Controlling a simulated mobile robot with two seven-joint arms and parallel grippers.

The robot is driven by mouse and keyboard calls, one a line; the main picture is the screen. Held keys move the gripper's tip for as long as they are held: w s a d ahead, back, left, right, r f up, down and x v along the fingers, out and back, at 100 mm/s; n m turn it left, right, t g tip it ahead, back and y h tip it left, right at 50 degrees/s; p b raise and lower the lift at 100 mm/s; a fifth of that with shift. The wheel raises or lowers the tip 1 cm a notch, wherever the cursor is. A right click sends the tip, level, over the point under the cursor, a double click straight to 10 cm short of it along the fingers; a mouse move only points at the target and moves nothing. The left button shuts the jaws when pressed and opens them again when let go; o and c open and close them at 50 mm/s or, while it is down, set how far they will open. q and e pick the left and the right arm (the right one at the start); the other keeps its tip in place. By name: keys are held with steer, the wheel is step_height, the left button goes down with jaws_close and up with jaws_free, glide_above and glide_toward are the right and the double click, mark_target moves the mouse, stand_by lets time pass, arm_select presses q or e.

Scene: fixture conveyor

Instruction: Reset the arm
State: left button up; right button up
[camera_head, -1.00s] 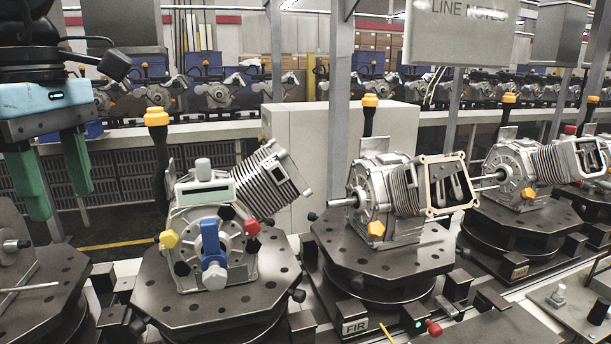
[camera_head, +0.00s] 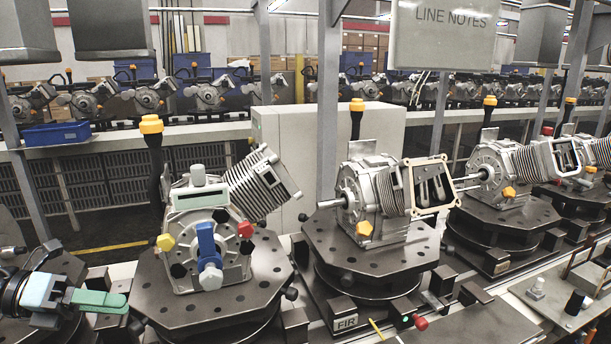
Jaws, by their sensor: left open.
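My left gripper (camera_head: 112,301) is low at the left edge, with its green fingers pointing right and its blue-white body behind them. It is open and nothing shows between the fingers. It is in front of the left part of the nearest octagonal fixture plate (camera_head: 165,289); I cannot tell whether it touches the plate. On that plate stands a grey engine (camera_head: 240,263) with a blue lever, a red knob and a yellow knob, apart from the gripper. My right gripper is not in view.
A second engine (camera_head: 390,230) stands on its fixture to the right, with more engines beyond. Orange-topped posts (camera_head: 152,125) rise behind the fixtures. A "LINE NOTES" sign (camera_head: 445,36) hangs above. A background conveyor carries a row of engines.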

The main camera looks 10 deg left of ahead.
arm_select(q)
steer(key=s+f+n+t+y+p, duration=0.1)
steer(key=s+f+n+t+y, duration=0.3)
steer(key=f+n, duration=0.75)
steer(key=s+f+n+t+y, duration=0.3)
steer(key=s+f+n+t, duration=0.15)
steer(key=f+n, duration=0.7)
steer(key=s+d+f+n+y, duration=0.1)
steer(key=s+d+f+n, duration=0.1)
steer(key=f, duration=0.1)
steer(key=s+d+f+n+g+y, duration=0.1)
steer(key=s+d+f+n, duration=0.1)
steer(key=s+f, duration=0.1)
steer(key=s+d+f+n+g+y, duration=0.1)
steer(key=s+d+f+n, duration=0.1)
steer(key=f, duration=0.2)
steer(key=shift+s+d+n+y+p, duration=0.3)
steer(key=shift+n+p, duration=0.1)
steer(key=s+d+f+n+g, duration=0.3)
steer(key=s+d+f+n, duration=0.2)
steer(key=s+d, duration=0.4)
steer(key=shift+d+f+n+g, duration=0.3)
steer(key=shift+d+n, duration=0.4)
steer(key=shift+d, duration=0.45)
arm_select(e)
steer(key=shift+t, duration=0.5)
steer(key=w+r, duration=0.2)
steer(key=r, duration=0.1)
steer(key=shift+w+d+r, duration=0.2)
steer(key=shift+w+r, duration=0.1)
